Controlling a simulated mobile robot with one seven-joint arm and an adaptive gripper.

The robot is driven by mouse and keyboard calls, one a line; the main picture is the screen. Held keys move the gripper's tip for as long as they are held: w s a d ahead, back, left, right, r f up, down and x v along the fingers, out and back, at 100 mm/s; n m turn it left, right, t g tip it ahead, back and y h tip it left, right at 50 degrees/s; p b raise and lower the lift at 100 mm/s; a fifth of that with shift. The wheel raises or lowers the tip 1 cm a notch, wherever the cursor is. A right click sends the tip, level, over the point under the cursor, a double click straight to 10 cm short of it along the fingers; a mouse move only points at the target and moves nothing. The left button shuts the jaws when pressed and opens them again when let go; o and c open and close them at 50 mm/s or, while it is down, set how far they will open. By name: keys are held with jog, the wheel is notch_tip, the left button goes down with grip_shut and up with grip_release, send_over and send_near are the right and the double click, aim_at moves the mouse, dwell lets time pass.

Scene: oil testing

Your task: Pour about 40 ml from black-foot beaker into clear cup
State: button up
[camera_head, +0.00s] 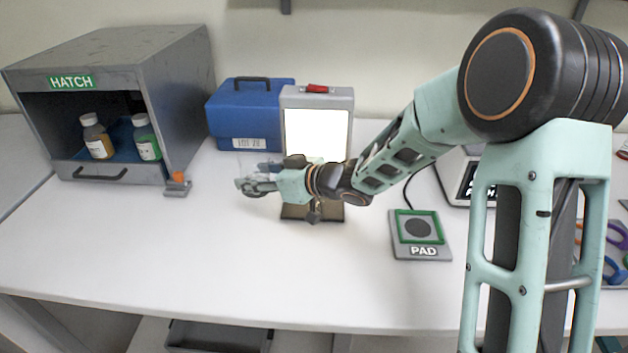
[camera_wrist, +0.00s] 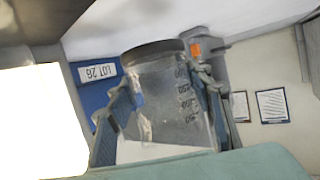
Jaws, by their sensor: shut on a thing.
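My gripper (camera_wrist: 163,100) is shut on a clear beaker (camera_wrist: 165,85) with printed graduation marks, its fingers on either side of the glass. The wrist picture is upside down, so the beaker's dark foot shows at the top, toward the table. The beaker looks close to upright. Its liquid level is hard to make out. In the head view my gripper (camera_head: 256,184) is over the table, left of the lit panel; the beaker there is small and mostly hidden. I cannot make out the clear cup in either view.
A lit panel (camera_head: 314,135) on a dark base stands behind my wrist. A blue case (camera_head: 235,110) is at the back, and the open hatch box (camera_head: 180,75) with two bottles stands left. A pad (camera_head: 421,250) lies right. The front left table is clear.

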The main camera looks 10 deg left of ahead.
aim_at(268, 161)
jog(key=d+r+m+y+b, duration=0.1)
jog(key=d+r+y+b, duration=0.1)
jog(key=r+y+b, duration=0.1)
jog(key=r+m+t+y+b, duration=0.1)
jog(key=shift+w+d+r+m+b, duration=0.2)
jog(key=shift+d+m+b, duration=0.1)
jog(key=shift+d+b, duration=0.1)
notch_tip(268, 161, up, 6)
jog(key=d+m+t+y+b, duration=0.1)
jog(key=m+t+y+b, duration=0.1)
jog(key=m+t+y, duration=0.1)
jog(key=shift+d+r+m+t+y, duration=0.15)
jog(key=shift+r+m+t+y, duration=0.15)
jog(key=shift+m+y, duration=0.25)
jog(key=shift+w+d+r+m+t+y+b, duration=0.1)
jog(key=shift+r+m+t+y+b, duration=0.25)
jog(key=shift+m+t, duration=0.4)
jog(key=shift+d+r+m+t+y+b, duration=0.1)
jog(key=shift+r+m+t, duration=0.3)
jog(key=shift+m+t, duration=0.35)
jog(key=shift+w+r+m, duration=0.1)
jog(key=shift+r+m, duration=0.2)
jog(key=shift+m, duration=0.05)
jog(key=shift+t, duration=0.3)
